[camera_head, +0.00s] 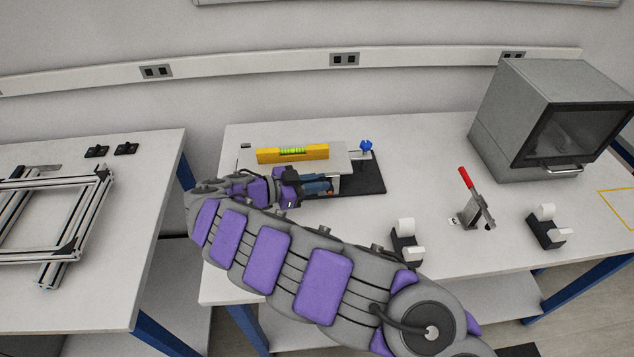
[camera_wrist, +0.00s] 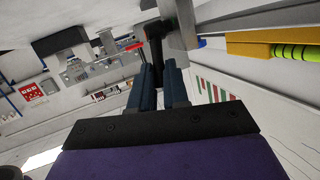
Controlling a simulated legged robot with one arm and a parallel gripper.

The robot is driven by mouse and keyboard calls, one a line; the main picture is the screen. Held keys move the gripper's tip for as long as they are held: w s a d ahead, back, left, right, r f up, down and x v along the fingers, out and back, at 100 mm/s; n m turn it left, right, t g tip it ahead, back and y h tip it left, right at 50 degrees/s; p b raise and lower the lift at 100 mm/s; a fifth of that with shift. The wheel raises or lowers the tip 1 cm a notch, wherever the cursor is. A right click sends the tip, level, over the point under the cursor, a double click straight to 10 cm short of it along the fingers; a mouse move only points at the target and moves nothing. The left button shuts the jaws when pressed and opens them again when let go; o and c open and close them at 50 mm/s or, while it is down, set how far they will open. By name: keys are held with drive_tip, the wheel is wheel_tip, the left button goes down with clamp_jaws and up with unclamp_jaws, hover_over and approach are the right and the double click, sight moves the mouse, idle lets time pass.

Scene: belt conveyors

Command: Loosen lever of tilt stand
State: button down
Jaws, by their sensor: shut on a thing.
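The tilt stand (camera_head: 362,184) has a black base and a light plate on the table. A yellow spirit level (camera_head: 292,153) with a green vial lies on the plate, and it also shows in the wrist view (camera_wrist: 285,45). A blue knob (camera_head: 366,146) stands at the stand's right back. My gripper (camera_head: 331,185) is at the front of the stand, below the level. In the wrist view, the blue fingers of my gripper (camera_wrist: 158,70) are shut on the black lever (camera_wrist: 155,33), which comes off a grey part. The fingers hide the lever's lower end.
A red-handled clamp (camera_head: 468,190) and two tape dispensers (camera_head: 404,243) (camera_head: 546,228) stand to the right. A grey box with a dark window (camera_head: 520,115) is at the back right. An aluminium frame (camera_head: 50,230) lies on the left table, across a gap.

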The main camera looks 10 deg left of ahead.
drive_tip(key=shift+f, duration=0.1)
drive_tip(key=c, duration=1.3)
unclamp_jaws()
drive_tip(key=shift+w+a+f, duration=0.1)
drive_tip(key=shift+a, duration=0.05)
drive_tip(key=shift+o, duration=1)
drive_tip(key=shift+r, duration=0.2)
drive_tip(key=p+v, duration=0.3)
drive_tip(key=v, duration=1.4)
drive_tip(key=shift+a, duration=0.1)
drive_tip(key=shift+f, duration=0.1)
